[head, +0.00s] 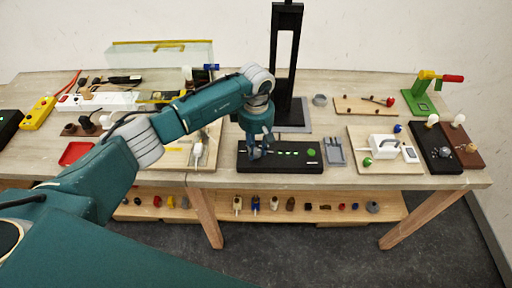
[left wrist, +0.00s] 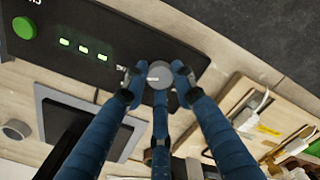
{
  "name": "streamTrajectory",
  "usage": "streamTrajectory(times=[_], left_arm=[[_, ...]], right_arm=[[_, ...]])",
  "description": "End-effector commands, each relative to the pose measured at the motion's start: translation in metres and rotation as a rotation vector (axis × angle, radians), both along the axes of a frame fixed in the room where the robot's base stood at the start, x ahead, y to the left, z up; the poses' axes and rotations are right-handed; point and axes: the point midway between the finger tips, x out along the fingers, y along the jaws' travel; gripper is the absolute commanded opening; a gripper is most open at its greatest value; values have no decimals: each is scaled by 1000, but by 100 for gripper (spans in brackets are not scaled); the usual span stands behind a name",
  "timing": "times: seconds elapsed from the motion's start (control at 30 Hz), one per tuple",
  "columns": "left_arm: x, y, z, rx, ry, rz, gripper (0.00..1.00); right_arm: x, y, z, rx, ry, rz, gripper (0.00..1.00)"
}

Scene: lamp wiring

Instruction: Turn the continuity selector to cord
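The black continuity box (head: 282,166) lies near the front edge of the table. It has a row of small green lights and a round green button (head: 311,153), which also shows in the left wrist view (left wrist: 24,28). Its grey round selector knob (left wrist: 160,75) is at the end away from the button. My left gripper (head: 256,150) reaches down over that end of the box. In the left wrist view its three fingers (left wrist: 159,72) stand around the knob, with small gaps seen at the sides. The knob's pointer setting is unreadable. My right gripper is out of view.
A tall black stand (head: 286,60) rises just behind the box. A grey tray (head: 335,151) sits close to its right, and a wooden board (head: 360,160) with parts lies farther right. A shelf (head: 330,213) with small parts runs below the table.

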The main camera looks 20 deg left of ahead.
Motion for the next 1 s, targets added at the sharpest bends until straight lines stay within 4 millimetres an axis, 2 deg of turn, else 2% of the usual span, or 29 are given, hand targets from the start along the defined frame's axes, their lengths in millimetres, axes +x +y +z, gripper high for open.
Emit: streamTrajectory(times=[0.03, 0.1, 0.47, 0.67, 1.0], left_arm=[[0, 0, 0, 0, 0, 0, 11], [0, 0, 0, 0, 0, 0, 0], [0, 1, -1, 2, -2, 50, 0], [1, 1, -3, 1, -2, 169, 0], [1, 1, -4, 1, -3, 478, 0]], right_arm=[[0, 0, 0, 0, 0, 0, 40], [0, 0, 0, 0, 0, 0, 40], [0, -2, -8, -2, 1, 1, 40], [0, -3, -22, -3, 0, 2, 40], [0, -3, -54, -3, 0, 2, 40]])
